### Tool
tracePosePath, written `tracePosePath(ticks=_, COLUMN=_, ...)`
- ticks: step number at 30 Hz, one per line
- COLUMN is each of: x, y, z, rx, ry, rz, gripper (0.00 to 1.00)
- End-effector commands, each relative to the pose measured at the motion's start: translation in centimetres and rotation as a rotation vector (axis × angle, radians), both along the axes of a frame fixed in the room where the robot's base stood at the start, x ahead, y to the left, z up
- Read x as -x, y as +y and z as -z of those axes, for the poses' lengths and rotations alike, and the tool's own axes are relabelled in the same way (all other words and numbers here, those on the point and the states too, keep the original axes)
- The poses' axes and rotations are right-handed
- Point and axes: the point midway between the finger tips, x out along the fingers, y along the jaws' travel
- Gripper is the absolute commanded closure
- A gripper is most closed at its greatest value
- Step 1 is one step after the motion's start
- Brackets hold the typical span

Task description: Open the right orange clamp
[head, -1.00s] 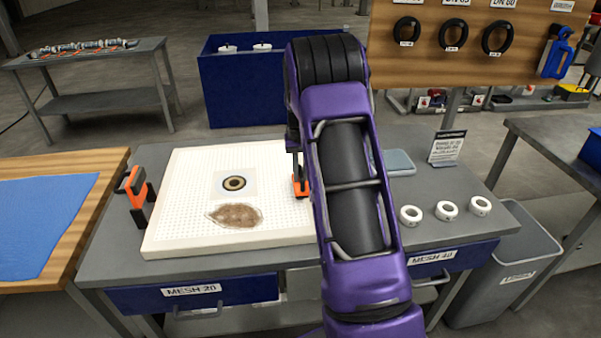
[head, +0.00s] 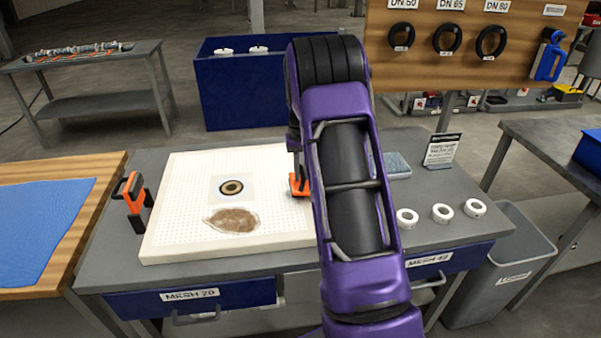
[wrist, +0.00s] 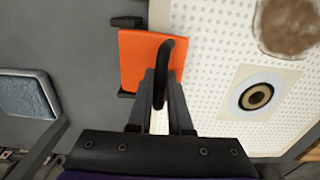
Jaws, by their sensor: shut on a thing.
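The right orange clamp (head: 298,186) sits at the right edge of the white perforated plate (head: 180,238), partly hidden behind my purple arm in the head view. In the wrist view the clamp (wrist: 137,58) shows as an orange block with a black curved handle (wrist: 163,75). My gripper (wrist: 160,95) is shut on this handle, with a finger on each side of it. The plate carries a round port with a dark ring (head: 231,187) and a brown patch (head: 231,220).
White rings (head: 442,213) stand on the table's right side. A grey-blue tray (wrist: 28,94) lies right of the plate, near a small sign (head: 441,150). A grey bin (head: 500,265) stands at the right. A blue cloth (head: 40,220) lies on the left table.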

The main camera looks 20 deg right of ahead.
Motion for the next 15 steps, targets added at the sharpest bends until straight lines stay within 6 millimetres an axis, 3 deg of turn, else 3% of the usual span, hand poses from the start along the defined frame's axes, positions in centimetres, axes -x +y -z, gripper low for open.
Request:
tracePosePath(ticks=6, x=0.39, y=-1.36, z=-0.75, rx=0.004, ry=0.000, rz=0.003, gripper=1.00)
tracePosePath(ticks=15, x=0.46, y=-1.48, z=-0.68, rx=0.005, ry=0.002, rz=0.002, gripper=1.00)
